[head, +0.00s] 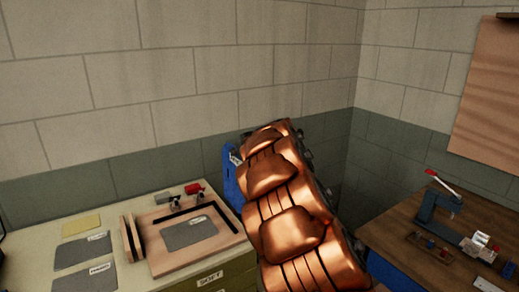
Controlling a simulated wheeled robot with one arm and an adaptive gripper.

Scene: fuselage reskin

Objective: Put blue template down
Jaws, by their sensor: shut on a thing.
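The blue template (230,182) shows as an upright blue strip at the left edge of my copper-coloured arm, above the right end of the pale bench. Most of it is hidden behind the arm. Of my gripper (236,157) only a small grey part shows against the blue template's upper edge. It is shut on the blue template. The arm hides the rest of the gripper. I cannot tell whether the template touches the bench.
The pale bench (75,225) at left holds grey sheets (82,252), a yellow sheet (82,225) and a wooden board (165,263) with a grey plate (189,233) and red-handled clamp (194,188). At right, a brown bench (400,235) carries a blue press (438,205) and small parts.

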